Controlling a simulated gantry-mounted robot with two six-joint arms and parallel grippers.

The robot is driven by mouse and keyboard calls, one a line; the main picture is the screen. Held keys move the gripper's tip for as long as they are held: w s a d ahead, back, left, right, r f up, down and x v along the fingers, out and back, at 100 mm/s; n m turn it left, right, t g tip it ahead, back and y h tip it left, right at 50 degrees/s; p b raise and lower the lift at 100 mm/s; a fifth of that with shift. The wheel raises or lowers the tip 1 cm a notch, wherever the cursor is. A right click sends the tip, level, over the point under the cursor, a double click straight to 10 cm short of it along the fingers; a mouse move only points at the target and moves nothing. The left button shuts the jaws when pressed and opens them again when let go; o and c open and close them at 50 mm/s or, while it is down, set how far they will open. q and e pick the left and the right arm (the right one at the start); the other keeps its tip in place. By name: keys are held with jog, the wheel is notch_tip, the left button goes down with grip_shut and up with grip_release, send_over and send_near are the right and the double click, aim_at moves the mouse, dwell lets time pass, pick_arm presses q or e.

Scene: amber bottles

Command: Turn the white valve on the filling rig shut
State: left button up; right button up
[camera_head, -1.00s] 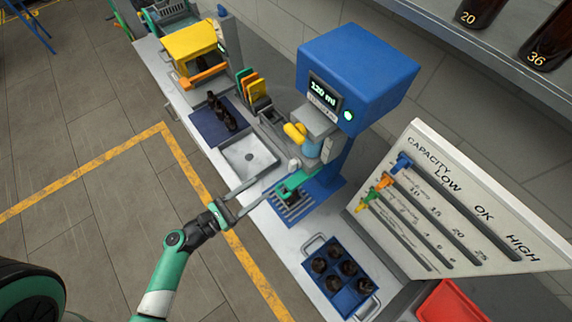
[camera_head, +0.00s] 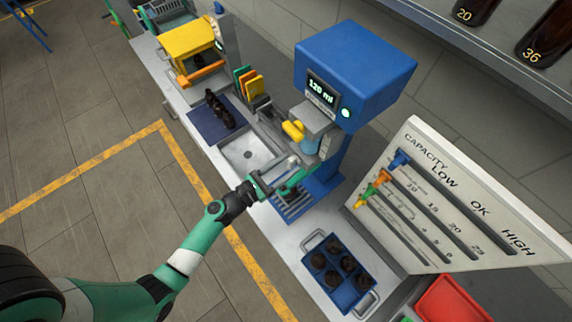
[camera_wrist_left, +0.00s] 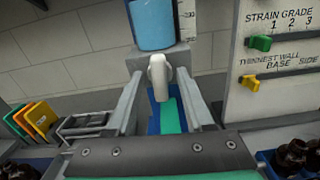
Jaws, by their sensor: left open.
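The filling rig (camera_head: 350,62) is a blue machine with a lit "120 ml" display, standing on the white bench. Its white valve (camera_wrist_left: 158,75) is a small lever below the blue-filled cylinder (camera_wrist_left: 152,24), its handle pointing roughly downward in the left wrist view. My left gripper (camera_head: 281,174) is at the front of the rig, beside the spout. In the left wrist view its two fingers (camera_wrist_left: 160,100) are open, one on each side of the valve, with visible gaps to it. In the head view the valve is small and partly hidden by the gripper. My right gripper is not in view.
A blue crate (camera_head: 361,298) with dark bottles stands right of the rig. A slanted capacity board (camera_head: 420,155) with coloured sliders stands behind it. A grey sink (camera_head: 232,158) and a dark mat (camera_head: 203,128) with bottles lie left. Coloured cards (camera_wrist_left: 20,122) stand near the rig.

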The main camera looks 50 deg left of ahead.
pick_arm(q)
grip_shut()
jog(key=shift+m, duration=0.4)
jog(key=m+b, duration=0.2)
jog(key=shift+f+m, duration=0.15)
jog(key=shift+m, duration=0.15)
jog(key=m+b, duration=0.2)
jog(key=m, duration=0.3)
jog(key=shift+m+b, duration=0.3)
jog(key=shift+b, duration=0.05)
jog(key=m+b, duration=0.2)
jog(key=m, duration=0.2)
jog(key=shift+d, duration=0.1)
jog(key=shift+m+b, duration=1)
jog(key=shift+m, duration=1.1)
grip_release()
